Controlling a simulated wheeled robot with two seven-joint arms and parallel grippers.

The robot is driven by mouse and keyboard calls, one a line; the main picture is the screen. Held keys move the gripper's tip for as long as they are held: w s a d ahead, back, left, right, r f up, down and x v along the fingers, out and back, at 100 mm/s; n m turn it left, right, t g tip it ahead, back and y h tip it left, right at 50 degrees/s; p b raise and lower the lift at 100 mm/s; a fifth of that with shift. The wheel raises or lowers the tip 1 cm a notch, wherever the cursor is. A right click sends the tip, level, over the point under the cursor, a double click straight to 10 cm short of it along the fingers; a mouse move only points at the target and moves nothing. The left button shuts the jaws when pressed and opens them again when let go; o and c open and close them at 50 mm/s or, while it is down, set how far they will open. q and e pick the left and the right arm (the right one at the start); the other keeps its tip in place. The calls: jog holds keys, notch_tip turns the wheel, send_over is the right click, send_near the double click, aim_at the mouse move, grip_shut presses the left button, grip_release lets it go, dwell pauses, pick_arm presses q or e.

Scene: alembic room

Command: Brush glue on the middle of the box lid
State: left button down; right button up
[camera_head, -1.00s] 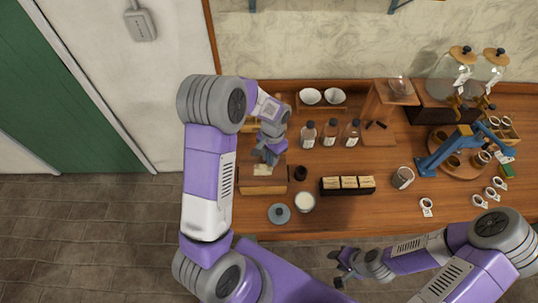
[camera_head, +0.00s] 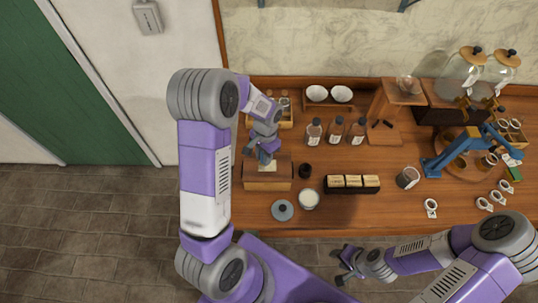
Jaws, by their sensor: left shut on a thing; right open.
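A wooden box (camera_head: 267,184) stands near the front left of the counter, with a pale patch (camera_head: 267,166) on its top. My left gripper (camera_head: 264,159) is over the back of the box top, beside the patch. It is shut on the brush, which is mostly hidden by the fingers; I cannot tell whether its tip touches the lid. An open jar of white stuff (camera_head: 309,199), which looks like glue, stands right of the box, with a grey round lid (camera_head: 282,210) beside it. My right gripper (camera_head: 342,265) is open and empty in front of the counter.
A small dark pot (camera_head: 305,171) stands right of the box. Several brown bottles (camera_head: 336,131) and two white bowls (camera_head: 329,94) are behind. A black rack with pale blocks (camera_head: 353,184), a grey cup (camera_head: 407,178) and a blue stand (camera_head: 455,151) are further right.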

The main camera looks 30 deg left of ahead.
pick_arm(q)
jog(key=shift+s+a, duration=0.25)
jog(key=shift+a, duration=0.15)
jog(key=shift+w+d, duration=0.45)
jog(key=shift+d, duration=0.25)
jog(key=shift+w+d, duration=0.4)
jog(key=shift+d, duration=0.25)
jog(key=shift+w+d, duration=0.45)
jog(key=shift+d, duration=0.25)
jog(key=shift+s+a, duration=0.45)
jog(key=shift+a, duration=0.25)
jog(key=shift+s+a, duration=0.4)
jog(key=shift+a, duration=0.25)
jog(key=shift+s+a, duration=0.45)
jog(key=shift+a, duration=0.25)
jog(key=shift+w+a, duration=0.45)
jog(key=shift+w, duration=0.25)
jog(key=shift+r, duration=0.1)
notch_tip(320, 180, up, 6)
jog(key=p, duration=0.4)
